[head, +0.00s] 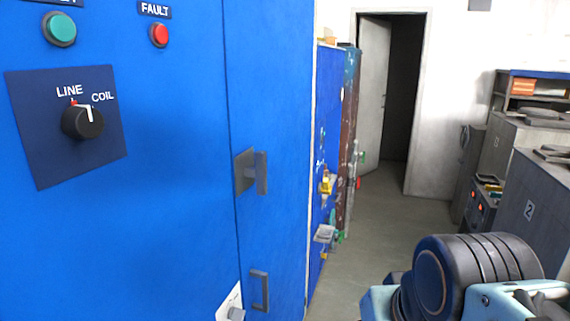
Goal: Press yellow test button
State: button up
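No yellow button labelled as a test button can be made out in the head view. A big blue cabinet (170,200) fills the left side. It carries a green round button (59,29), a red button (159,35) under a FAULT label, and a black rotary knob (82,121) marked LINE and COIL. The knob's white pointer is near the top. A small yellow item (326,184) shows on a farther blue cabinet, too small to identify. Part of my arm shows at the lower right; my gripper's fingers are not in view.
The blue cabinet has a grey latch (252,172) and a lower handle (259,290). A white plate (230,301) is cut by the bottom edge. A grey cabinet marked 2 (535,210) stands at the right. Clear floor (385,205) leads to an open doorway (400,90).

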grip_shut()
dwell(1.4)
